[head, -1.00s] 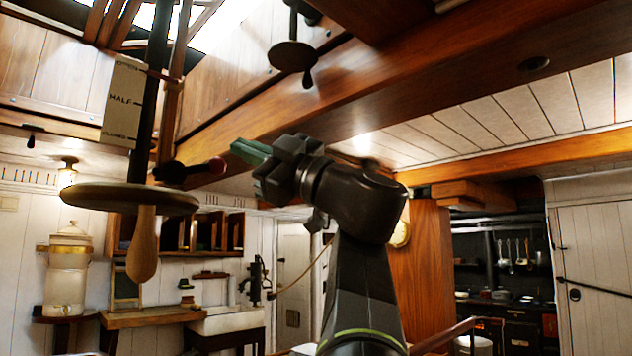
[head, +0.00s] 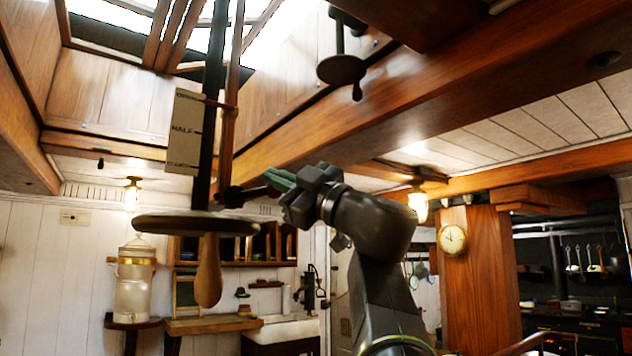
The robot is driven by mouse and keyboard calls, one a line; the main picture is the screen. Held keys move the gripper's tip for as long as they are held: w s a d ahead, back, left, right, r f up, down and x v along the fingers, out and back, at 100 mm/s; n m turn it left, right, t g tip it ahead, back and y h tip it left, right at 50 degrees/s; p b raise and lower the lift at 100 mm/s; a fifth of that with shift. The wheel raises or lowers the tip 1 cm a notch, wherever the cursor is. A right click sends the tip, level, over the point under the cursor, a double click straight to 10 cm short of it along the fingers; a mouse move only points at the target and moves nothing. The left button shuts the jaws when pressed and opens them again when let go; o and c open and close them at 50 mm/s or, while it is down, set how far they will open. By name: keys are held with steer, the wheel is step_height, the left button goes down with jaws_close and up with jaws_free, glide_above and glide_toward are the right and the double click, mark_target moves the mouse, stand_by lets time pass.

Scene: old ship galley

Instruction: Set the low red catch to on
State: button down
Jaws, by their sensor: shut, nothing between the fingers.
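The catch's short dark lever (head: 240,195) sticks out to the right from the foot of the dark upright shaft, just above the round wooden wheel (head: 195,225). Its red knob is mostly hidden behind my gripper's fingertips. My gripper (head: 277,181), with green fingers, is shut and empty. Its tips overlap the lever's right end in the picture; I cannot tell whether they touch it. No on or off marking on the catch can be read.
A scale plate marked HALF (head: 185,130) hangs beside the shaft. A wooden handle (head: 208,270) hangs under the wheel. A dark disc with a handle (head: 341,70) hangs from the heavy beam (head: 430,100) at upper right. A lamp (head: 418,205) hangs behind my arm.

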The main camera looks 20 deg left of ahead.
steer(key=shift+m, duration=0.3)
steer(key=shift+w+d+f+m+t, duration=0.1)
steer(key=shift+f+m+t, duration=0.15)
steer(key=shift+m+t, duration=0.5)
steer(key=shift+w+d+f+m+t, duration=0.1)
steer(key=shift+f+m+t, duration=0.2)
steer(key=shift+m+t, duration=0.45)
steer(key=shift+f+m+t, duration=0.25)
steer(key=shift+m+t, duration=0.25)
steer(key=shift+m, duration=0.4)
steer(key=shift+p, duration=0.3)
